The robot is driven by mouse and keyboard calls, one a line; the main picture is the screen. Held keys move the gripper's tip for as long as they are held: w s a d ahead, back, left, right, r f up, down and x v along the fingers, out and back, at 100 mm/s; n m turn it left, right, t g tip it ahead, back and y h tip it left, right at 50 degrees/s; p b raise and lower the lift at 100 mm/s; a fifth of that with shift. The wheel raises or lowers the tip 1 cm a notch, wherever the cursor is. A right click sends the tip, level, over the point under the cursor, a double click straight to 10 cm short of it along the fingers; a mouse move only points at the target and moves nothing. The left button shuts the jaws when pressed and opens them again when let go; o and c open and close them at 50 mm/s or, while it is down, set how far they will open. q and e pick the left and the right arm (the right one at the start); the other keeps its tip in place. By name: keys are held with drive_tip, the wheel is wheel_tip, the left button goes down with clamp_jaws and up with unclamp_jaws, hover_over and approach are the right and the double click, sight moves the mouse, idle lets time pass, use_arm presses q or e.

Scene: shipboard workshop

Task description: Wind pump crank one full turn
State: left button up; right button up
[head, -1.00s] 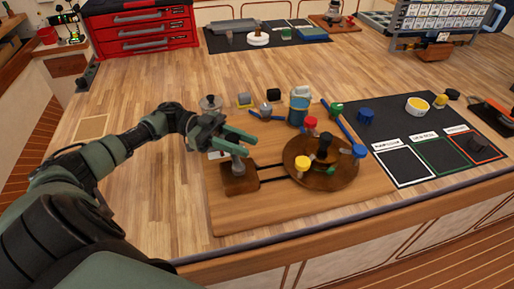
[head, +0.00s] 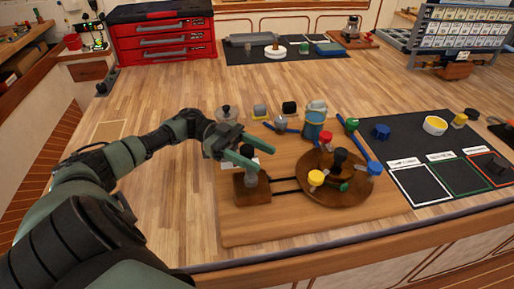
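A wooden block (head: 251,188) on a wooden board (head: 300,225) carries an upright grey post (head: 250,168). I cannot tell which part is the crank handle. My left gripper (head: 257,153) has its green fingers apart at the top of the grey post. They partly hide the post's top, and I see no clear grip on it. My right gripper is not in view.
A blue jar (head: 313,122), blue-handled tools and small parts stand behind the wheel. A dark mat (head: 400,145) with outlined, labelled squares lies to the right. A red tool chest (head: 163,45) stands at the back left. The bench between is mostly clear.

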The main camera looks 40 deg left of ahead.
sight(242, 148)
use_arm(q)
drive_tip(key=a+b, duration=0.1)
drive_tip(key=a, duration=0.1)
drive_tip(key=a+b, duration=0.1)
drive_tip(key=a, duration=0.1)
drive_tip(key=a+b, duration=0.1)
drive_tip(key=a, duration=0.1)
drive_tip(key=shift+s+a+f, duration=0.2)
drive_tip(key=shift+s+a, duration=0.1)
drive_tip(key=shift+s+a+r+b, duration=0.1)
drive_tip(key=shift+a+r+b, duration=0.05)
drive_tip(key=shift+a+b, duration=0.35)
drive_tip(key=shift+r, duration=0.1)
